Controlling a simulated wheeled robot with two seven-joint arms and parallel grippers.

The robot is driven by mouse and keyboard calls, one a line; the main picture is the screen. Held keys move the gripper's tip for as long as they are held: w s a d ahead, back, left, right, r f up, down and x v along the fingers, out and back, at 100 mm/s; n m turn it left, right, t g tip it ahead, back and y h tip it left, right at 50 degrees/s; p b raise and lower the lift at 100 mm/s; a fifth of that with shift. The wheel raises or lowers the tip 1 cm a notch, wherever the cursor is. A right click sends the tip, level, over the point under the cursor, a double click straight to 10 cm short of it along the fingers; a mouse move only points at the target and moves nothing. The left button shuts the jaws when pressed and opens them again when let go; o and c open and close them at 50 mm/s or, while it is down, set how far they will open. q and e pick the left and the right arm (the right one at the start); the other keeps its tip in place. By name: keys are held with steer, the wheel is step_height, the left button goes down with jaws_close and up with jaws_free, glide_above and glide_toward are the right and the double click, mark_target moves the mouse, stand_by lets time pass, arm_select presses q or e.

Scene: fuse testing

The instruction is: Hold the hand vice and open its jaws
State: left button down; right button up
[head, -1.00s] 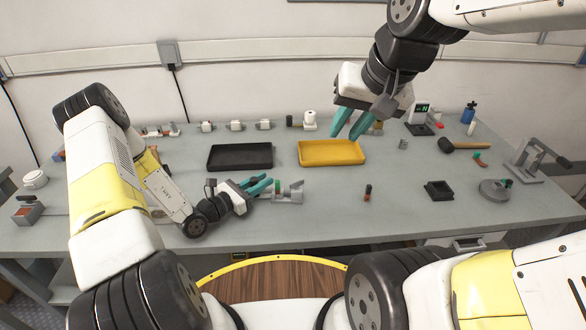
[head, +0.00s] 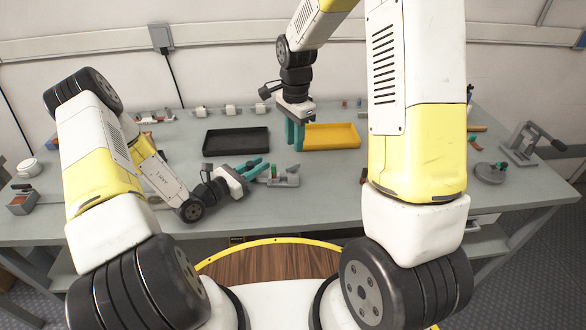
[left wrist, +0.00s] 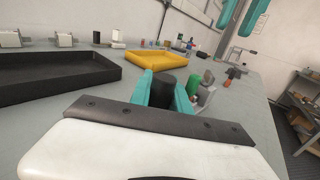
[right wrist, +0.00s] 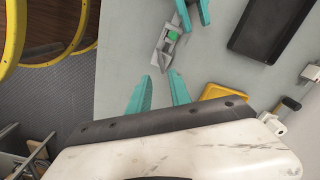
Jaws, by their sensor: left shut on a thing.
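The hand vice (head: 284,179) is grey with a green part and lies on the bench in front of the trays. My left gripper (head: 258,167) is shut on its left end. In the left wrist view a dark, round handle-like end (left wrist: 163,92) sits between the teal fingers, with the green part beyond. The right wrist view shows the vice (right wrist: 166,48) from above; whether its jaws are apart is too small to tell. My right gripper (head: 295,140) points down above the bench behind the vice. Its fingers (right wrist: 158,97) are apart and empty.
A black tray (head: 207,151) and a yellow tray (head: 357,145) stand behind the vice. Small white parts (head: 231,109) line the back of the bench. A lever press (head: 521,152) and a round base (head: 489,177) stand at the right. My right arm hides much of the bench's right side.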

mark_target(293, 168)
steer(key=shift+w+a+f, duration=0.1)
steer(key=shift+w+f, duration=0.05)
steer(key=shift+f, duration=0.35)
steer(key=shift+w+a+f, duration=0.1)
steer(key=shift+f, duration=3.55)
jaws_close()
